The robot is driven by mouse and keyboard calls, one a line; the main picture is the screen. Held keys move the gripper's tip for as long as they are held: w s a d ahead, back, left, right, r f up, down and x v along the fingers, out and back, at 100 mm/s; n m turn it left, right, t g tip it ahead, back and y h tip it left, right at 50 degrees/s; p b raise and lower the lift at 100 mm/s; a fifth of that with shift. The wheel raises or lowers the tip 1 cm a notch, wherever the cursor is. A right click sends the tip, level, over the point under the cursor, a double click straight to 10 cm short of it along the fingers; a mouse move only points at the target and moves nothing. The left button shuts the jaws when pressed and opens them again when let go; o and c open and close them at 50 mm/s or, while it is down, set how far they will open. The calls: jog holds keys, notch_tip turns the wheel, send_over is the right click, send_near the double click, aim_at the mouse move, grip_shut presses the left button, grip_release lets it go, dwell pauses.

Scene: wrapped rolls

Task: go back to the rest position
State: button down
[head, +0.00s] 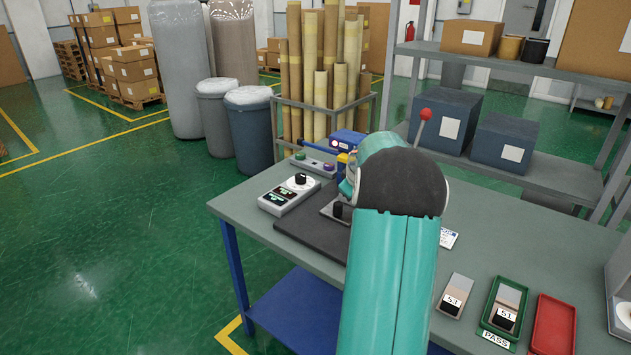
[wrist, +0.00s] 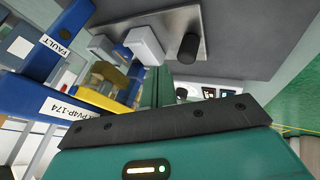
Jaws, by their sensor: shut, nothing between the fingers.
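My arm reaches over the grey-green workbench (head: 480,240) in the head view and hides most of my gripper there. In the wrist view my gripper (wrist: 165,88) shows as a teal body with a dark plate, its narrow fingers shut and empty. It is close to a blue and yellow test fixture (wrist: 85,100) marked FAULT. A metal plate with a black knob (wrist: 188,47) is near the fingers. In the head view the fixture (head: 346,142) is partly behind my arm. I cannot tell whether my gripper touches it.
A control box with a dial (head: 290,192) stands left of my arm. On the right are a grey block marked S3 (head: 453,294), a green PASS tray (head: 488,315) holding S1, and a red tray (head: 556,325). A red-knobbed lever (head: 425,114) rises behind my arm. Open floor lies left.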

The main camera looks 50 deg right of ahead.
jog(key=shift+w+a, duration=0.1)
jog(key=w+a+r+y, duration=0.1)
jog(key=a+r, duration=0.3)
jog(key=a, duration=0.7)
jog(key=a+r, duration=0.4)
jog(key=a, duration=0.6)
jog(key=w+a+r+y, duration=0.1)
jog(key=a+r, duration=0.3)
jog(key=a, duration=0.7)
jog(key=s+a+f+y, duration=0.1)
jog(key=s+a, duration=0.8)
jog(key=a, duration=0.3)
jog(key=s+a+f+y, duration=0.1)
jog(key=s+a+y, duration=0.1)
jog(key=s+a, duration=0.7)
jog(key=a, duration=0.3)
jog(key=shift+s, duration=0.4)
